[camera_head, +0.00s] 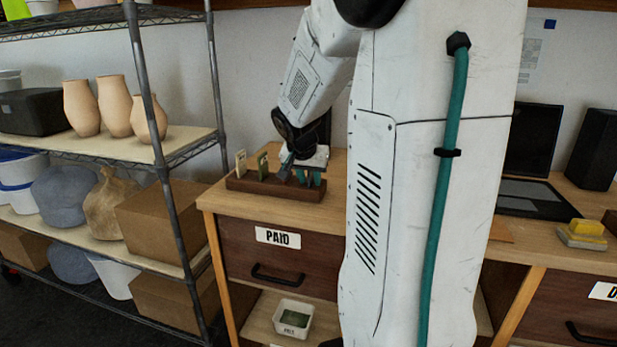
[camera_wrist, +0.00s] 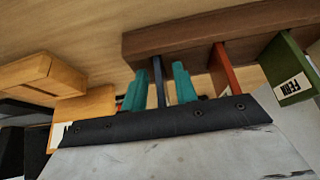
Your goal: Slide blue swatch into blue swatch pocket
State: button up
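The dark brown wooden swatch holder (camera_head: 275,189) stands on the desk top above the PAID drawer. It also shows in the wrist view (camera_wrist: 170,43). The thin blue swatch (camera_wrist: 158,80) meets the holder at its far end in the wrist view; how deep it sits in a pocket is hidden. My gripper (camera_wrist: 160,88) has its teal fingers on either side of the blue swatch, with a narrow gap on each side, so it looks open around it. In the head view my gripper (camera_head: 309,178) is low at the holder's right part.
A red swatch (camera_wrist: 222,68) and a green swatch labelled FERN (camera_wrist: 289,70) stand in the holder beside the blue one. A cream swatch (camera_head: 240,163) stands at its left end. A yellow block (camera_wrist: 42,75) lies off to the left in the wrist view.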

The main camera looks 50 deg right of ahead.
jog(key=v, duration=0.7)
jog(key=shift+a+r, duration=0.2)
jog(key=shift+r, duration=0.15)
jog(key=s+a+f+n+y, duration=0.1)
jog(key=s+a+n, duration=0.3)
jog(key=a, duration=0.5)
jog(key=s+a+f+n+y, duration=0.1)
jog(key=s+a+n, duration=0.4)
jog(key=a, duration=0.5)
jog(key=s+a+f+n+g+y, duration=0.1)
jog(key=s+a+n+y, duration=0.2)
jog(key=s+a, duration=0.5)
jog(key=shift+s+a+f+n, duration=0.25)
jog(key=shift+a+n, duration=0.55)
jog(key=shift+a, duration=0.4)
